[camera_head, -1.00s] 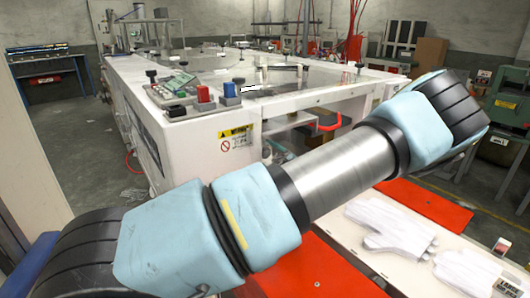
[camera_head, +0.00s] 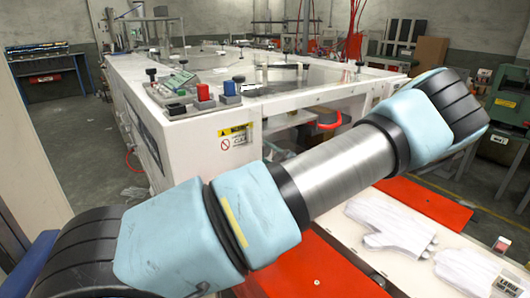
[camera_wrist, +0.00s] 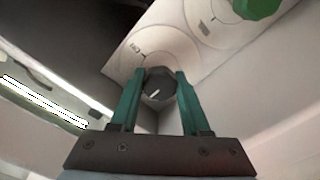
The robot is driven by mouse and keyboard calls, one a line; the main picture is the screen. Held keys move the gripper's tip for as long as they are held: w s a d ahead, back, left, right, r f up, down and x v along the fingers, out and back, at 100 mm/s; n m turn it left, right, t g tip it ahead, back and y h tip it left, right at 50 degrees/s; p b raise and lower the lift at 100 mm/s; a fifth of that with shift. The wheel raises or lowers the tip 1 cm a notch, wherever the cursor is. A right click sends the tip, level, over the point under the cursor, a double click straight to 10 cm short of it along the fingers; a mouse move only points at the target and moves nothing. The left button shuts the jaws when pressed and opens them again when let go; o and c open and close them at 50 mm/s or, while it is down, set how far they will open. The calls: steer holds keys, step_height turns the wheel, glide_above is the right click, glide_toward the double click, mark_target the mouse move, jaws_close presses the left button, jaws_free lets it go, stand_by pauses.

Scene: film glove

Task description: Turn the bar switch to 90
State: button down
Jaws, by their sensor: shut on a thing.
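In the wrist view, the bar switch (camera_wrist: 158,88) is a dark knob with a short white pointer line that slants up to the right. It sits on a pale round dial plate (camera_wrist: 172,48) with small printed marks, too blurred to read fully. My gripper (camera_wrist: 160,74) has two green fingers, one on each side of the knob, and is shut on it. The fingers hide part of the dial's lower edge. My gripper and the switch cannot be made out in the head view, where my arm crosses the foreground.
A green knob (camera_wrist: 258,7) on a second dial lies at the upper right of the wrist view. In the head view, a white machine (camera_head: 215,135) carries a red button (camera_head: 203,91) and a blue button (camera_head: 229,88). White gloves (camera_head: 390,225) lie on the table at right.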

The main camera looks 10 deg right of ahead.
steer(key=m+b, duration=0.1)
steer(key=m, duration=0.2)
steer(key=shift+m+b, duration=0.3)
steer(key=shift+m, duration=0.1)
steer(key=m, duration=1)
steer(key=shift+r+p, duration=0.1)
steer(key=shift+p, duration=0.25)
steer(key=shift+d+m+p, duration=0.1)
steer(key=shift+m+p, duration=0.4)
steer(key=shift+m, duration=1.6)
steer(key=shift+c, duration=1.9)
jaws_free()
